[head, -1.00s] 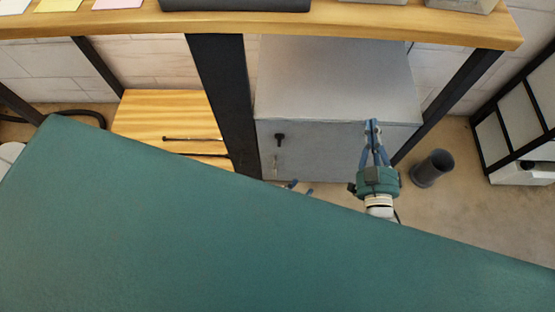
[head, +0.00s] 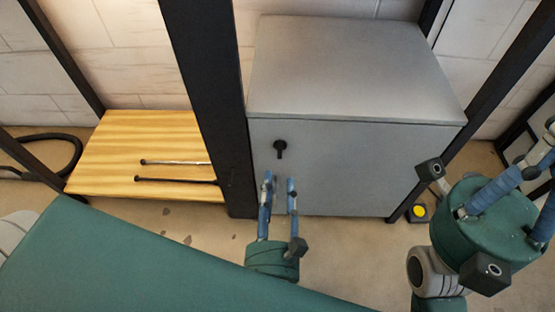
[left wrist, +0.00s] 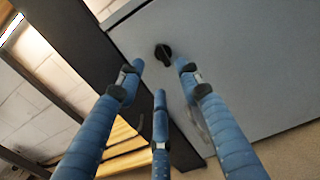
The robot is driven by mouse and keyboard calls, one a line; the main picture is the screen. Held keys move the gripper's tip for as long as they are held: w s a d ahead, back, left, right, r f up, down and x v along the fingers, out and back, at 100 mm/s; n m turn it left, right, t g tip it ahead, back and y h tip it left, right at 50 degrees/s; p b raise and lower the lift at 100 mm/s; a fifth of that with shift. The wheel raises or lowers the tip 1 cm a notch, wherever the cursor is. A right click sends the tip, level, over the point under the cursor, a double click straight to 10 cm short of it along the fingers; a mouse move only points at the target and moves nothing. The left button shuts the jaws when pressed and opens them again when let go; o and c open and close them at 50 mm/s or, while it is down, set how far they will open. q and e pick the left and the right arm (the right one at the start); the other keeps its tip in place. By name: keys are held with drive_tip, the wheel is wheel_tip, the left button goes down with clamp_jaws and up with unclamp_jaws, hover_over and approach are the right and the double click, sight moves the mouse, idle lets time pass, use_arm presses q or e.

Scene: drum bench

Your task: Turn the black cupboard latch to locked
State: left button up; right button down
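The black latch (head: 280,149) sits on the grey cupboard's front (head: 350,165), near its upper left corner. Its short lever appears to point down. My left gripper (head: 279,180) is just below the latch in the head view, fingers apart and empty. In the left wrist view the latch (left wrist: 164,53) shows just beyond and between the open fingertips (left wrist: 160,72), with no contact visible. A grey door handle (left wrist: 199,125) is partly hidden behind the fingers. My right gripper (head: 535,175) is at the right edge; its fingertips are not clear enough to judge.
A dark post (head: 212,100) stands close left of the cupboard. A small dark object with a yellow disc (head: 419,211) is on the floor at right.

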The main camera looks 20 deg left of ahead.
sight(280, 150)
use_arm(q)
drive_tip(key=x, duration=0.8)
drive_tip(key=shift+w+b, duration=0.35)
drive_tip(key=shift+b, duration=0.1)
drive_tip(key=shift+a, duration=0.1)
clamp_jaws()
